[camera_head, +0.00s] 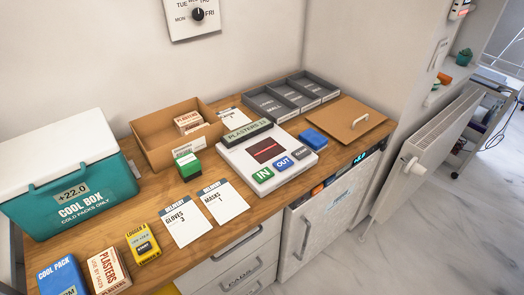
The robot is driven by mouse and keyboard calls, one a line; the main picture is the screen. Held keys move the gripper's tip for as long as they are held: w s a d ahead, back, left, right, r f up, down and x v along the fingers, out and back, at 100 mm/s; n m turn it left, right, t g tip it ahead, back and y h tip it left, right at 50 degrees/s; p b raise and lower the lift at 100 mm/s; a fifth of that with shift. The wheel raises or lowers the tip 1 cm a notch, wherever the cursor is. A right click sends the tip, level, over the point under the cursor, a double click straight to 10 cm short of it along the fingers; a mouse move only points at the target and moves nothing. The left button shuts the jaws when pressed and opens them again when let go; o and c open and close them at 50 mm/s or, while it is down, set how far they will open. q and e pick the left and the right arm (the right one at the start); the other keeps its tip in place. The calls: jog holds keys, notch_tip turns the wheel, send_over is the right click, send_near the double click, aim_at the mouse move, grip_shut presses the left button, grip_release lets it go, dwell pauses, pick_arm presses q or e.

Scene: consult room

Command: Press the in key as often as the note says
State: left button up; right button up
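A white stock terminal (240,160) stands on the wooden counter with a dark red-lined window. Its raised display (247,131) reads PLASTERS and a number that I cannot read surely. Along its front edge are a green IN key (263,175), a blue OUT key (283,163) and a dark third key (301,153). A delivery note (184,225) reads GLOVES 3. A second note (221,204) reads MASKS 1. A third note (230,115) lies behind the terminal, partly hidden, its text not legible. Neither of my grippers is in view.
An open cardboard box (150,137) holds a plasters pack (189,122). A teal cool box (75,200) stands left. A green-topped block (188,165), blue block (313,138), grey tray (265,106) and brown lid (345,115) surround the terminal. Small packs line the front left.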

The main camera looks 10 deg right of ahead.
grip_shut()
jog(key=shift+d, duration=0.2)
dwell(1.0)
